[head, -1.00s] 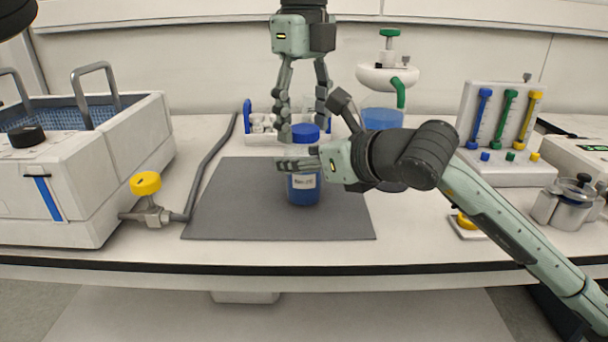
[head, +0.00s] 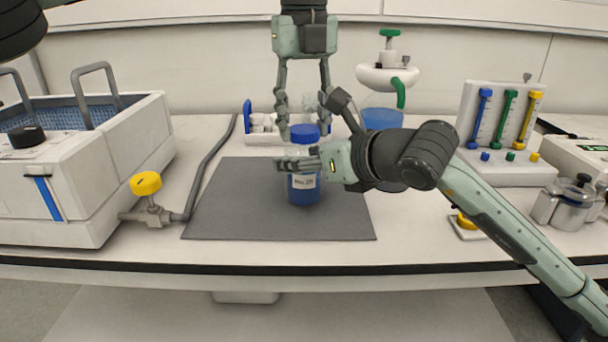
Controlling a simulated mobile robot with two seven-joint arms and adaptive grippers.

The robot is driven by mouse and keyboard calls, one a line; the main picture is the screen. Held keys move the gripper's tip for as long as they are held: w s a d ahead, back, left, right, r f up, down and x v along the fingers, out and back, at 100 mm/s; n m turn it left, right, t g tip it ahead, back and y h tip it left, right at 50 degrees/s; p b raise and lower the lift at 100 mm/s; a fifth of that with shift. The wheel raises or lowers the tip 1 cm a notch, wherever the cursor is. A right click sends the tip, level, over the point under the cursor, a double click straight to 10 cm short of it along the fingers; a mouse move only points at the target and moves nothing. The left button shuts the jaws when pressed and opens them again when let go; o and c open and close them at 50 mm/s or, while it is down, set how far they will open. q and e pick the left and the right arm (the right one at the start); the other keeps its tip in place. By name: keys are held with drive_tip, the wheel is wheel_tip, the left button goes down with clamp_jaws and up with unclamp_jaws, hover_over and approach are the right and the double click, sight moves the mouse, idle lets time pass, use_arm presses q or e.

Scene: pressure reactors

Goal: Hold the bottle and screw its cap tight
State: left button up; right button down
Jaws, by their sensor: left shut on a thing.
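The bottle (head: 303,190), blue with a white label, stands upright on the grey mat (head: 240,212). Its blue cap (head: 305,134) is on its neck. My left gripper (head: 304,122) points down from above, shut on the cap with one finger on each side. My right gripper (head: 300,158) reaches in from the right and is shut on the upper body of the bottle. Its near finger crosses the front of the bottle; its far finger is mostly hidden behind it.
A white bath unit (head: 75,190) and a yellow-handled valve (head: 146,184) stand at left. A flowmeter panel (head: 500,130) and a metal pot (head: 570,203) stand at right. The mat's front left is clear.

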use_arm(q)
drive_tip(key=m, duration=0.5)
drive_tip(key=shift+f, duration=0.1)
drive_tip(key=m, duration=0.5)
drive_tip(key=shift+m, duration=0.3)
drive_tip(key=m, duration=1)
drive_tip(key=shift+m, duration=0.4)
drive_tip(key=o, duration=1.3)
drive_tip(key=shift+r, duration=2.3)
